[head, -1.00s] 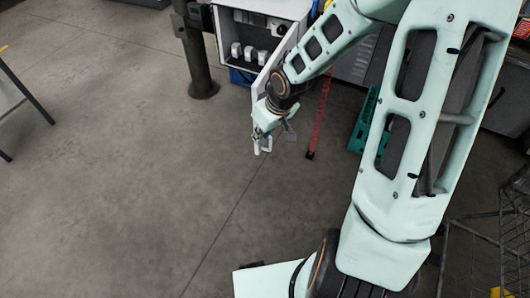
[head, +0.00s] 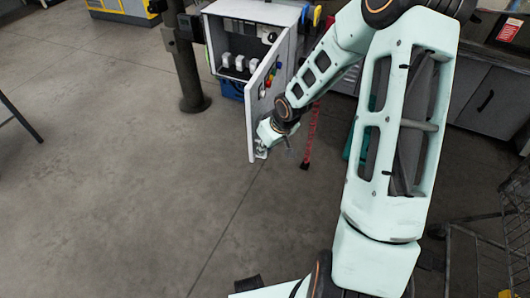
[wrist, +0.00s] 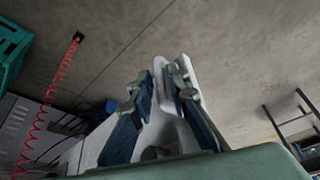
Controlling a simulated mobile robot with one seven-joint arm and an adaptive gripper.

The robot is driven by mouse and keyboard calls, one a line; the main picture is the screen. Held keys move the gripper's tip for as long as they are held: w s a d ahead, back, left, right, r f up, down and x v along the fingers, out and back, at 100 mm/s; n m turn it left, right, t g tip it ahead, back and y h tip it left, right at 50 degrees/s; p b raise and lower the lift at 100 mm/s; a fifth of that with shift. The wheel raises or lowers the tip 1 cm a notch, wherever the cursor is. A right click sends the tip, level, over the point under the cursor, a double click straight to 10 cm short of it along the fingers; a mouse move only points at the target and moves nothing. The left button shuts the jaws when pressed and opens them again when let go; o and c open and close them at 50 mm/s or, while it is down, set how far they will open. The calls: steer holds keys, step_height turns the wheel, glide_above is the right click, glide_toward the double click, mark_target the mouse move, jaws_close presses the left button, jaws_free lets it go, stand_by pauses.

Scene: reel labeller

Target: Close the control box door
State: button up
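The control box (head: 222,22) is a pale cabinet at the top of the head view, with white components inside. Its door (head: 252,125) stands open, swung out toward me from the box's right side. Coloured buttons show on the door's right-hand face. My gripper (head: 261,152) is at the door's lower outer corner, on the right-hand face; whether it touches is unclear.
A dark post (head: 187,60) stands left of the box. A red coiled cable (head: 310,135) hangs right of the door, near a green crate (wrist: 12,55). A wire cart (head: 475,250) is at the lower right. The floor left of the door is clear.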

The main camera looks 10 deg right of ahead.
steer(key=shift+w+a+f, duration=0.1)
steer(key=shift+w+f, duration=0.15)
steer(key=shift+f, duration=0.3)
jaws_close()
